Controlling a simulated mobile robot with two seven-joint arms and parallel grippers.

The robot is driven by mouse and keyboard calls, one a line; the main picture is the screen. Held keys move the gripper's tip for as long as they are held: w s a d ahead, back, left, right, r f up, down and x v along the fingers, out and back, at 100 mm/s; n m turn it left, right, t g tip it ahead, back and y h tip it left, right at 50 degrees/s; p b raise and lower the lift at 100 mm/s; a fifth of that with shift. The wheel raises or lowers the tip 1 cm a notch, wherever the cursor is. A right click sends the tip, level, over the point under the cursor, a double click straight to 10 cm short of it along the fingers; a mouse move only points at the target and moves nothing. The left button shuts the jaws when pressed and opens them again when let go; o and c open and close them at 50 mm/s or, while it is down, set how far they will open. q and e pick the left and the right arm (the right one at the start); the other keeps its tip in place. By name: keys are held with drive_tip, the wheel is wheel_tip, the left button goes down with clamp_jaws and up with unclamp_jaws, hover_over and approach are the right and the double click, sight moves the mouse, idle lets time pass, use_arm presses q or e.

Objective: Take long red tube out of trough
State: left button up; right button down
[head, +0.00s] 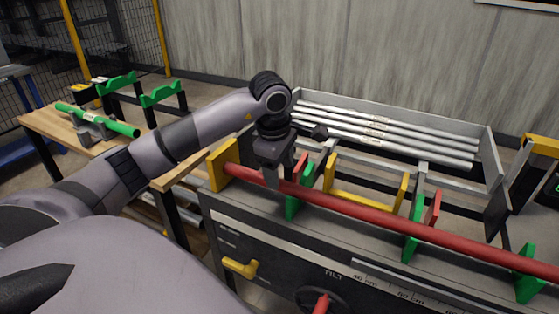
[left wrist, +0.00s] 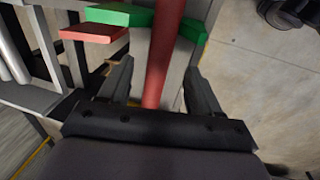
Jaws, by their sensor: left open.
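The long red tube (head: 370,214) lies across a row of green supports (head: 412,232) on the front bench, from a yellow end block (head: 223,165) out past the right picture edge. My left gripper (head: 284,178) is over the tube near its left end, pointing down. In the left wrist view the red tube (left wrist: 161,50) runs between the two open fingers (left wrist: 161,82), with visible gaps on both sides. Whether the fingertips reach below the tube is unclear. My right gripper is not in view.
A grey tray (head: 487,150) with several pale tubes (head: 390,132) stands behind the red tube. Yellow (head: 365,198) and red brackets (head: 433,210) stand close behind it. A wooden table (head: 60,128) at left holds a green tube (head: 105,122). A black panel with a handwheel (head: 322,300) is in front.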

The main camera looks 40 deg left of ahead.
sight(290, 184)
use_arm(q)
drive_tip(key=shift+w+a+f, duration=0.1)
drive_tip(key=shift+w+f, duration=0.15)
drive_tip(key=shift+f, duration=0.9)
drive_tip(key=shift+w+f, duration=0.2)
drive_tip(key=shift+f, duration=0.9)
clamp_jaws()
drive_tip(key=shift+r, duration=0.15)
drive_tip(key=shift+w, duration=0.1)
drive_tip(key=shift+w+d, duration=0.1)
drive_tip(key=shift+d, duration=0.7)
drive_tip(key=shift+w+d, duration=0.1)
drive_tip(key=shift+d, duration=0.05)
